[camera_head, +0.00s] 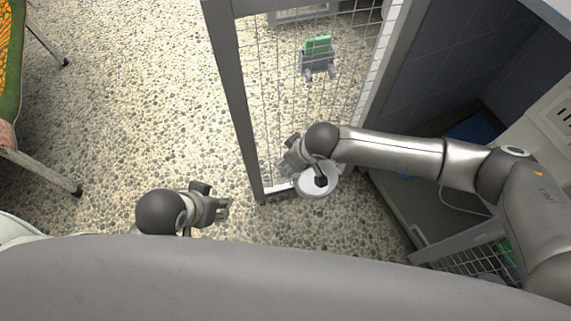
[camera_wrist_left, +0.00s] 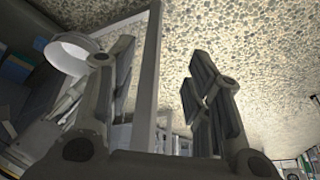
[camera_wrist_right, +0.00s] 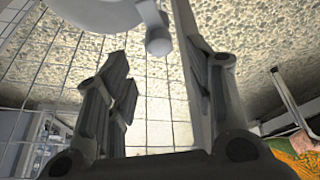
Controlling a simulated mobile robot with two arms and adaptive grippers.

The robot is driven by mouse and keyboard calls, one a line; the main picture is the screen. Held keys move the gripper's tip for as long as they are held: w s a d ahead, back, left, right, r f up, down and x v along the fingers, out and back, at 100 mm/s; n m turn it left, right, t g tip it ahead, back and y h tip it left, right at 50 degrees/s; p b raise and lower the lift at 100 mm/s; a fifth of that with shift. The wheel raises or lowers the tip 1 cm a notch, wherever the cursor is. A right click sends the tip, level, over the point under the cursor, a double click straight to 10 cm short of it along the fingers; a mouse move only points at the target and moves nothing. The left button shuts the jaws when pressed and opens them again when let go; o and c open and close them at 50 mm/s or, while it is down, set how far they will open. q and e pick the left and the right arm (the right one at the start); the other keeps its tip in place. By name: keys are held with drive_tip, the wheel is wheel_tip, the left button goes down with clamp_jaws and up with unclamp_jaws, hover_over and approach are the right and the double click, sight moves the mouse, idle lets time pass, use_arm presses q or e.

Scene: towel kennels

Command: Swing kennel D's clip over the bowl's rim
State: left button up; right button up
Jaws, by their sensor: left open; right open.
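The white bowl (camera_head: 318,191) sits at the lower part of the open kennel door (camera_head: 238,100), with a dark patch in its middle that I cannot make out. The bowl also shows in the left wrist view (camera_wrist_left: 66,57) and right wrist view (camera_wrist_right: 95,14). A short grey arm with a round knob (camera_wrist_right: 158,46), apparently the clip, hangs beside the bowl's rim in the right wrist view. My right gripper (camera_head: 284,160) is open and empty beside the bowl, close to the door mesh. My left gripper (camera_head: 226,207) is open and empty, left of the door and apart from it.
A green item in a grey holder (camera_head: 317,56) shows beyond the door mesh. The kennel's dark interior (camera_head: 440,75) lies to the right. A cot (camera_head: 12,75) with metal legs stands at the left. The pebbled floor (camera_head: 130,90) between cot and door is clear.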

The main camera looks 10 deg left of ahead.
sight(286, 166)
drive_tip(key=b+x, duration=0.2)
drive_tip(key=x, duration=0.4)
drive_tip(key=shift+a+f, duration=0.1)
drive_tip(key=shift+f, duration=0.05)
use_arm(q)
drive_tip(key=w+d+r+t+h, duration=0.1)
drive_tip(key=w+d+r+t, duration=0.1)
drive_tip(key=w, duration=0.3)
drive_tip(key=w+d+r+t, duration=0.2)
drive_tip(key=w+r+t, duration=0.2)
drive_tip(key=w+t, duration=0.1)
drive_tip(key=shift+w+r+h, duration=0.2)
drive_tip(key=shift+w+h, duration=0.2)
drive_tip(key=shift+w, duration=0.25)
use_arm(e)
drive_tip(key=shift+w+f, duration=0.1)
drive_tip(key=shift+f, duration=0.1)
drive_tip(key=shift+c, duration=0.3)
